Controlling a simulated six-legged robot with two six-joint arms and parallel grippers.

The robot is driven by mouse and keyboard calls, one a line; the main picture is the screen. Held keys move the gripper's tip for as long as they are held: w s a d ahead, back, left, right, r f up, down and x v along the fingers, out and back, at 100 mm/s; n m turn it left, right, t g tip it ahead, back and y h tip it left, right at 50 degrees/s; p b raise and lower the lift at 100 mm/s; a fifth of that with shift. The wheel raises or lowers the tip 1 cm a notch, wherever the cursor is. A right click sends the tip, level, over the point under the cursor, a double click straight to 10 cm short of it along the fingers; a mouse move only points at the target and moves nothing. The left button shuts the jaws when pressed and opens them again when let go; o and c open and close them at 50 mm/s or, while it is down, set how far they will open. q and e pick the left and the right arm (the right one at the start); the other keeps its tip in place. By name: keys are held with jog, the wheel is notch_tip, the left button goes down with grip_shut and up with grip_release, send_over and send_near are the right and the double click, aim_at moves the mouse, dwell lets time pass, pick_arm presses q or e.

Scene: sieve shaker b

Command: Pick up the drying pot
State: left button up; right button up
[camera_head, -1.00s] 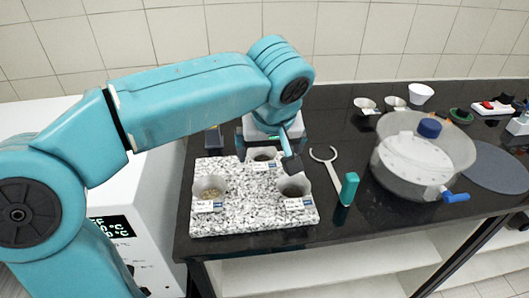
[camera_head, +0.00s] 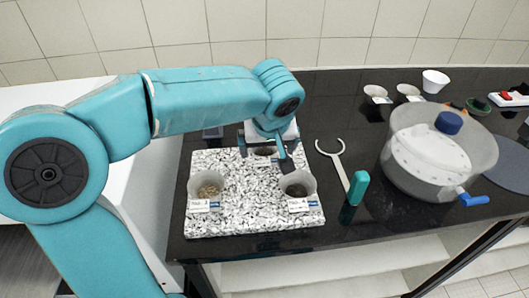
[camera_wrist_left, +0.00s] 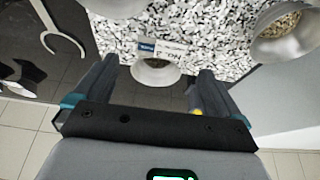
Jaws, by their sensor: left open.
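Three pale pots with label tags stand on a speckled granite slab (camera_head: 245,222): a left pot (camera_head: 208,187) with grainy contents, a right pot (camera_head: 298,184) with dark contents, and a back pot (camera_head: 266,151). I cannot tell by look which is the drying pot. My left gripper (camera_head: 264,148) is open at the back pot, partly hiding it. In the left wrist view, the back pot (camera_wrist_left: 155,75) and its label lie between the two open fingers, near their tips. I cannot tell whether they touch it. My right gripper is not in view.
A forked tool with a green handle (camera_head: 357,188) lies right of the slab. A clear round vessel with a blue knob (camera_head: 448,122) stands further right. Small cups (camera_head: 376,92) and a white bowl (camera_head: 434,80) stand behind. A white box-like appliance borders the left.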

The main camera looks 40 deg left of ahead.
aim_at(266, 157)
pick_arm(q)
jog(key=x, duration=0.6)
jog(key=shift+w+a+f, duration=0.1)
jog(key=shift+a+f, duration=0.05)
jog(key=shift+f, duration=0.1)
jog(key=c, duration=1.4)
